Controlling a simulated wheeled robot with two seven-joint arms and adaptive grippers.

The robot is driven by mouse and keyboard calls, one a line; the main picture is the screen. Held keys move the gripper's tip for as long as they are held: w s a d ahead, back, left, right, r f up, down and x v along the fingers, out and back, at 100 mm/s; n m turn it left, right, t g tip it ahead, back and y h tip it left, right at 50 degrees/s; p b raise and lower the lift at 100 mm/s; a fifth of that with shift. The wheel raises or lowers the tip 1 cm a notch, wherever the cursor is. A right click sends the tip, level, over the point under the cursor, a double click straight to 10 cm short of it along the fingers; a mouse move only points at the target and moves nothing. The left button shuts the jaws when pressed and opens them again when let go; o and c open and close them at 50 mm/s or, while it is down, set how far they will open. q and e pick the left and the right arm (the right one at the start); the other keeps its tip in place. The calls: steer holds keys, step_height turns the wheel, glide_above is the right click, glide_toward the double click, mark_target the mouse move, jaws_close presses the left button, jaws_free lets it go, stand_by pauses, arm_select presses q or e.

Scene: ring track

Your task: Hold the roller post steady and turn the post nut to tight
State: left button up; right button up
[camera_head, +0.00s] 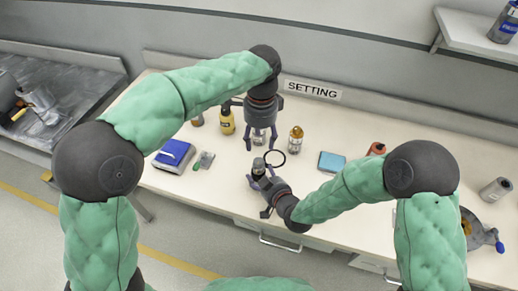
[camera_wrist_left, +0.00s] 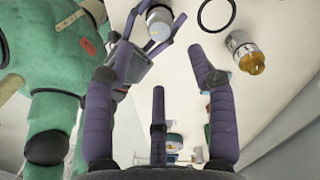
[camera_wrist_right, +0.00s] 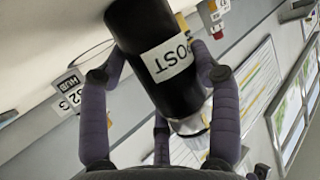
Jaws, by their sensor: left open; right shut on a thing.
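The roller post (camera_wrist_right: 150,55) is a black cylinder with a white label reading POST in the right wrist view. My right gripper (camera_head: 262,178) is shut around it, with fingers on both sides. In the head view the dark post (camera_head: 258,168) stands at the bench's front part. In the left wrist view a pale round end (camera_wrist_left: 160,22) shows at the right gripper's fingers. My left gripper (camera_head: 262,142) is open and empty, fingers pointing down, behind the post and apart from it. I cannot clearly make out the post nut.
A black ring (camera_head: 275,158) lies right of the post. An amber bottle (camera_head: 296,139) and a yellow bottle (camera_head: 227,122) stand behind. A blue box (camera_head: 174,155) lies left, a blue-topped block (camera_head: 332,162) right. The SETTING sign (camera_head: 312,90) is at the back.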

arm_select(q)
steer(key=shift+r, duration=1.5)
arm_select(e)
steer(key=shift+s+f, duration=0.1)
steer(key=shift+f, duration=0.05)
steer(key=o, duration=1.3)
steer(key=shift+o, duration=0.7)
arm_select(q)
steer(key=shift+w, duration=0.1)
